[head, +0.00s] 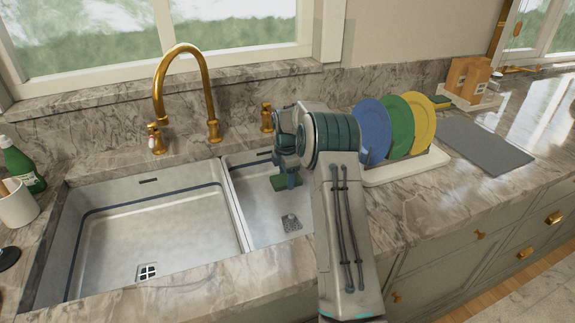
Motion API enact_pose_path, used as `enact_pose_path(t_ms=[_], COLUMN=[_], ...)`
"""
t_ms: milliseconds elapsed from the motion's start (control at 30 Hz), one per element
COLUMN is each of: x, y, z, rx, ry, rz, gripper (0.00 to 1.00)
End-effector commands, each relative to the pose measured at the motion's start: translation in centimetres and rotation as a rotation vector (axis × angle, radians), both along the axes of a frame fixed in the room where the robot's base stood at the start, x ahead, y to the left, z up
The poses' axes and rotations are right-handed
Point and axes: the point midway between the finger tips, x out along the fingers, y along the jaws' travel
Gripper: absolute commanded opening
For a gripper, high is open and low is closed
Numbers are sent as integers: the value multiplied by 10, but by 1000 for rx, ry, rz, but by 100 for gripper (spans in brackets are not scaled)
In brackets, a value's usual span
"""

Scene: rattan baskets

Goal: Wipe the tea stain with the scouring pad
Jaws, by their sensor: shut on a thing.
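My gripper (288,181) is over the right sink basin (257,205), pointing down, with my arm covering part of the view. It is shut on a dark green scouring pad (279,184), which shows below and beside the fingers. I cannot tell whether the pad touches the basin. I cannot make out a tea stain; my arm hides the basin's right part and some counter.
A larger left basin (190,235) and a gold faucet (210,90) are at left. A rack (420,163) with blue, green and yellow plates stands right of my arm. A green bottle (22,166) and white cup (18,207) are far left. A grey mat (485,145) lies right.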

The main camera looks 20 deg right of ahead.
Motion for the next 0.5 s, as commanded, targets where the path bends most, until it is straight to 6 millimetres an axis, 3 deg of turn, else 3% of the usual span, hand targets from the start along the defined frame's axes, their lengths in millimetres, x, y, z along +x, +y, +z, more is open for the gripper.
enact_pose_path(t_ms=[233, 500], x=[1, 1], y=[4, 4], z=[25, 29], rx=[0, 0], ry=[-1, -1], rz=[5, 6], gripper=[36, 36])
